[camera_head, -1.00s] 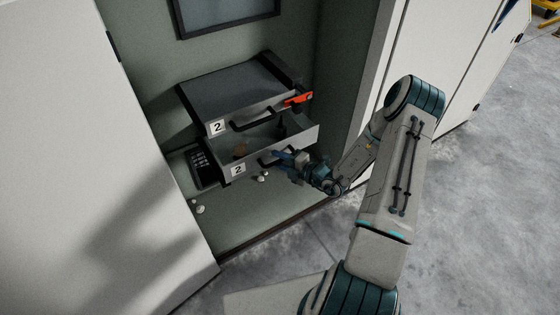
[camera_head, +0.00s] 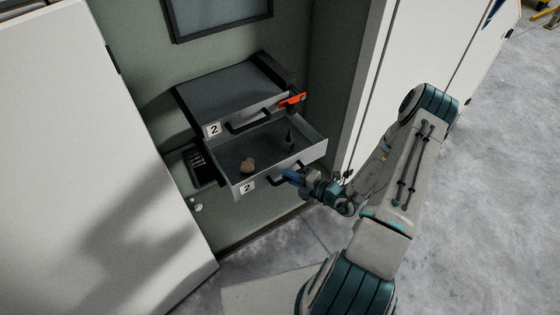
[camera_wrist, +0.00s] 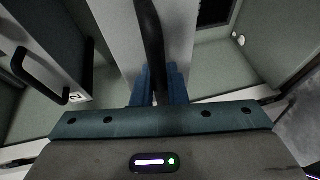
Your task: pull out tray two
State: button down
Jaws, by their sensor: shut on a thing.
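Two grey trays sit one above the other in the cabinet, and both carry a "2" label. The lower tray (camera_head: 313,152) stands well out, showing its open inside. My gripper (camera_head: 291,174) is shut on the lower tray's black handle (camera_head: 272,180). In the wrist view the handle (camera_wrist: 149,35) runs between the blue fingers (camera_wrist: 158,88). The upper tray (camera_head: 222,92) sits further back, with its own black handle (camera_head: 248,123) and a red piece (camera_head: 292,100) at its front right. A brown lump (camera_head: 248,165) and a small dark upright thing (camera_head: 289,137) are in the lower tray.
A dark keypad-like device (camera_head: 203,168) and small white bits (camera_head: 197,206) lie on the cabinet floor below the trays. A white door (camera_head: 85,150) stands open at the left. White panels (camera_head: 425,55) stand at the right. Grey floor in front is clear.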

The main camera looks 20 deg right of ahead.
jog(key=s+d+p, duration=0.2)
jog(key=s+d, duration=0.2)
jog(key=s, duration=0.8)
jog(key=shift+s, duration=0.1)
jog(key=c, duration=1.5)
grip_release()
jog(key=shift+o, duration=0.2)
jog(key=p+v, duration=0.1)
jog(key=v, duration=1.2)
jog(key=shift+s+d+p, duration=0.2)
jog(key=shift+s+p, duration=0.1)
jog(key=shift+p, duration=0.1)
